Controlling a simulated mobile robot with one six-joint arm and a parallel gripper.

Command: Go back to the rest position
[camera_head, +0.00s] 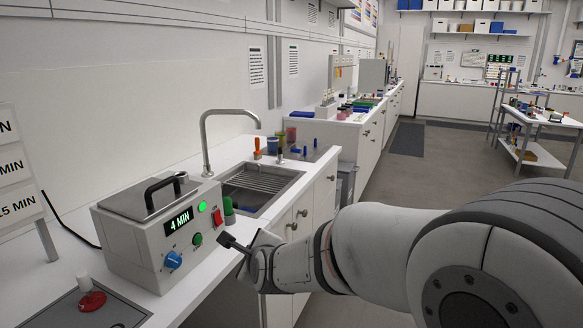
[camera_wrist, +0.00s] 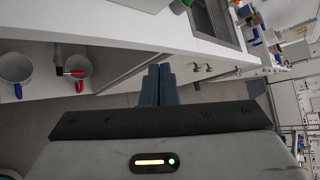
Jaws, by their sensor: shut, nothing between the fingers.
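My gripper (camera_head: 230,243) is in front of the right side of a grey bath unit (camera_head: 150,235) on the counter, near its front edge. In the wrist view my gripper (camera_wrist: 159,72) shows two dark fingers pressed together with nothing between them. It points toward the counter's white front. The unit has a black lid handle, a display reading "4 MIN", a blue knob, a green button, a lit green lamp and a red switch. I cannot tell from the head view whether the fingertips touch the unit.
A sink (camera_head: 262,188) with a tall tap is behind the unit. A green-topped item (camera_head: 228,210) stands beside the unit. A red-knobbed control (camera_head: 92,300) sits at the front left. In the wrist view, pale mugs (camera_wrist: 16,68) are at the left. Open floor (camera_head: 450,165) lies to the right.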

